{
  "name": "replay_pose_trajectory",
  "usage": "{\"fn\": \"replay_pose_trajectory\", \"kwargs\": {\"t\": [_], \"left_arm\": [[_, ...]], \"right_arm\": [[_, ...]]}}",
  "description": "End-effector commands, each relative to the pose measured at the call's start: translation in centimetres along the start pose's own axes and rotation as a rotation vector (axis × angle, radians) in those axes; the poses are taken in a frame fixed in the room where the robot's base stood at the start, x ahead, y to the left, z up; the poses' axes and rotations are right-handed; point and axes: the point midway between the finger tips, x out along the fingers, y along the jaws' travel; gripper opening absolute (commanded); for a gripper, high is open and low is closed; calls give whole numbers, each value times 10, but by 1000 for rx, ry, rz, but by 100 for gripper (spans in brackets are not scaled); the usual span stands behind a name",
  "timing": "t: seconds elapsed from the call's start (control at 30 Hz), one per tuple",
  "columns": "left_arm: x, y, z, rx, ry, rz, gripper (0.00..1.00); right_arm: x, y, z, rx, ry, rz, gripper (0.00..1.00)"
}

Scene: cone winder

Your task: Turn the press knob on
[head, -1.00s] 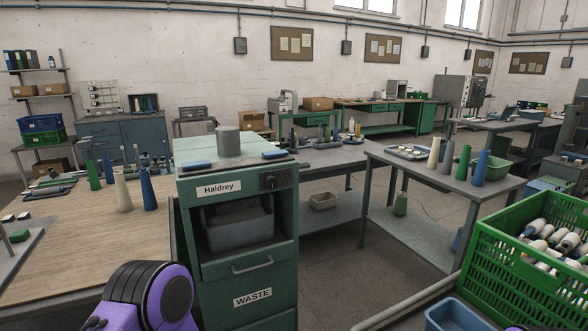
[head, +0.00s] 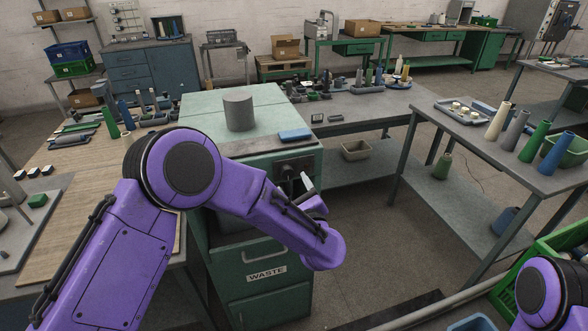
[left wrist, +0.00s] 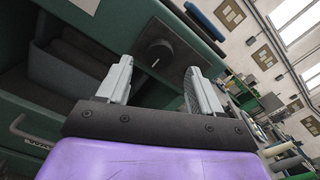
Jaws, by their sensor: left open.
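The press (head: 265,215) is a green cabinet with a grey cylinder on top and a WASTE label on its front. Its round black knob (left wrist: 160,53) sits on a dark plate at the upper front; a short pale mark shows on its face. In the head view the knob (head: 284,171) is small and partly hidden by my arm. My left gripper (left wrist: 158,66) is open and empty, its two pale fingers pointing at the plate on either side of the knob in the wrist picture. I cannot tell whether they touch it. The left gripper (head: 308,183) shows partly in the head view.
A blue block (head: 295,135) lies on the press top. A wooden table (head: 75,205) with cones stands left. A grey table (head: 470,145) with a tray and cones stands right. A green crate (head: 550,248) is at lower right, partly behind my right arm.

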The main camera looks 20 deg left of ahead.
Motion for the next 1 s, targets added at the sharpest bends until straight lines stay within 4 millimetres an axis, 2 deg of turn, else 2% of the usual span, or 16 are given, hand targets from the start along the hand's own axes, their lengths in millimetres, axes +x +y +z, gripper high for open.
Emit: {"fn": "replay_pose_trajectory", "kwargs": {"t": [0.03,0.2,0.33,0.53,0.7,1.0], "left_arm": [[13,-2,2,2,1,5,66],[52,-5,-14,15,17,11,66],[64,-4,-21,20,23,14,66],[66,-4,-23,21,24,15,66],[67,-4,-23,21,24,16,10],[66,-4,-23,28,23,17,9]], "right_arm": [[-8,1,-3,0,0,0,0],[-15,2,-6,-1,-2,1,0],[-15,1,-6,0,0,0,0],[-15,1,-6,0,1,0,0],[-15,2,-6,0,0,0,0],[-13,1,-6,0,0,0,0]]}}
